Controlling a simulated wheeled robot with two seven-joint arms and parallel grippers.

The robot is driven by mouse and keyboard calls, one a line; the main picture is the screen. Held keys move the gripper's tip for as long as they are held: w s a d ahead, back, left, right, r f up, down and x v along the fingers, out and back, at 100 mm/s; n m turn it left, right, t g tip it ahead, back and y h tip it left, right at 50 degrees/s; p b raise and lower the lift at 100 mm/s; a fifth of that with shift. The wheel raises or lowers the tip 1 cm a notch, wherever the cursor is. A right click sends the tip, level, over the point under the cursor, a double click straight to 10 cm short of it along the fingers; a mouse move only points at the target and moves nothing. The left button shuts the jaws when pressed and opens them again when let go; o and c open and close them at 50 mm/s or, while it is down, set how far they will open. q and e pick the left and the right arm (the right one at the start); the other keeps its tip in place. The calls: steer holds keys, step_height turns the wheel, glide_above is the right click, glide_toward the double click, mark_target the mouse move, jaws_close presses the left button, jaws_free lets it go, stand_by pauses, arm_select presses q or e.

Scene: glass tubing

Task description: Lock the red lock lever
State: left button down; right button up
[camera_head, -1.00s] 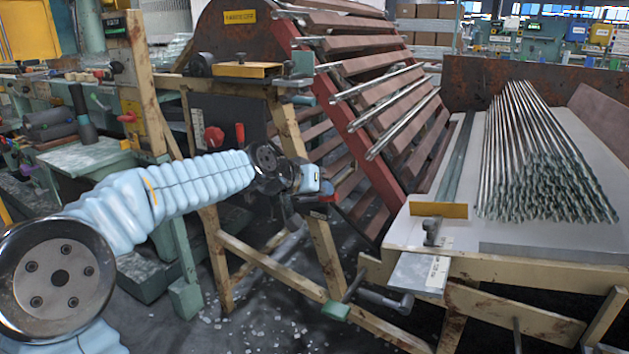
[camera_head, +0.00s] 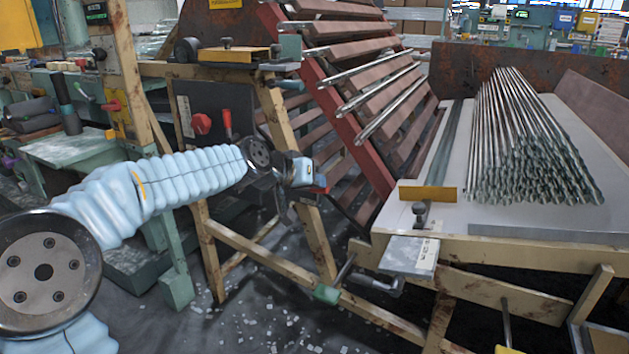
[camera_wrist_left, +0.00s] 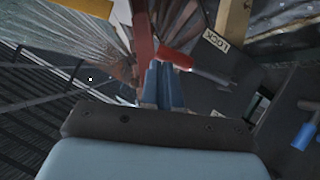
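The red lever handle (camera_wrist_left: 175,55) shows in the left wrist view, on a metal rod beside a white label reading LOCK (camera_wrist_left: 215,40). My left gripper (camera_wrist_left: 166,66) has its two blue fingers close together, tips just below the handle's left end. I see nothing between them; whether they touch the handle is unclear. In the head view my left gripper (camera_head: 312,180) is in front of the slanted rack, with a small red patch at its tip. I cannot tell if that patch is the lever. My right gripper is out of view.
A slanted rack (camera_head: 345,115) with a red beam stands behind my gripper. A wooden post (camera_head: 318,240) is close below it. A red knob (camera_head: 201,123) and upright red lever (camera_head: 227,122) are to its left. A table (camera_head: 500,222) with glass tubes (camera_head: 520,140) is right.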

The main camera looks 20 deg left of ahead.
arm_select(q)
steer(key=s+a+r+p, duration=0.2)
steer(key=s+r+p, duration=0.1)
steer(key=s+r, duration=0.6)
steer(key=shift+a+r, duration=0.15)
stand_by(0.4)
